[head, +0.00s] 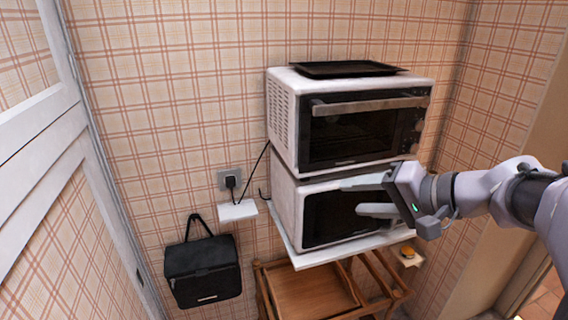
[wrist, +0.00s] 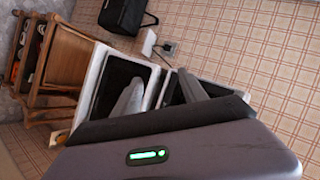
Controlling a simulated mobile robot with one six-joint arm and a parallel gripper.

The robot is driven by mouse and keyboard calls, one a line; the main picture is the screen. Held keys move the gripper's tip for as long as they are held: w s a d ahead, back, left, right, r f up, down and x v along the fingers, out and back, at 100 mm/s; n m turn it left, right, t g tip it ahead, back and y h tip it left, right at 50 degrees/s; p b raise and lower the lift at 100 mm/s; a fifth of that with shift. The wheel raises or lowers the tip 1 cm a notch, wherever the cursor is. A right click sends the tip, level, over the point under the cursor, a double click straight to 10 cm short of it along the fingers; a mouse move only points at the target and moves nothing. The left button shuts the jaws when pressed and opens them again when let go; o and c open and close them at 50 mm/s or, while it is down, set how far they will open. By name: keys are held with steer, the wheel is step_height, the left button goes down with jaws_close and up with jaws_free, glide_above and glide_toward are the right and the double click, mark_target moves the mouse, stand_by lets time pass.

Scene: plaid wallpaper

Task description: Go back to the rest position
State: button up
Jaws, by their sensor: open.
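My gripper (head: 366,197) is open and empty. In the head view it is at the right of the lower microwave (head: 333,212), with its two pale fingers pointing left in front of the door. I cannot tell whether they touch it. In the wrist view the fingers of my gripper (wrist: 160,97) are spread apart, with the lower microwave (wrist: 117,88) behind them.
A toaster oven (head: 350,120) with a black tray (head: 345,69) on top stands on the lower microwave. Below are a white shelf (head: 345,250) and a wooden cart (head: 310,290). A black bag (head: 203,270) hangs at left. A white door (head: 45,130) is far left.

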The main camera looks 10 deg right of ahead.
steer(key=s+a+f+n+g+b, duration=0.1)
steer(key=s+a+f+g+b, duration=0.4)
steer(key=a+f, duration=0.5)
steer(key=s+a+f+n+h+b, duration=0.2)
steer(key=s+a+f+h+b, duration=0.2)
steer(key=s+f, duration=0.5)
steer(key=s+a+b, duration=0.1)
steer(key=s, duration=0.2)
steer(key=shift+s+a+f, duration=0.25)
steer(key=shift+f, duration=0.15)
steer(key=shift+w, duration=0.1)
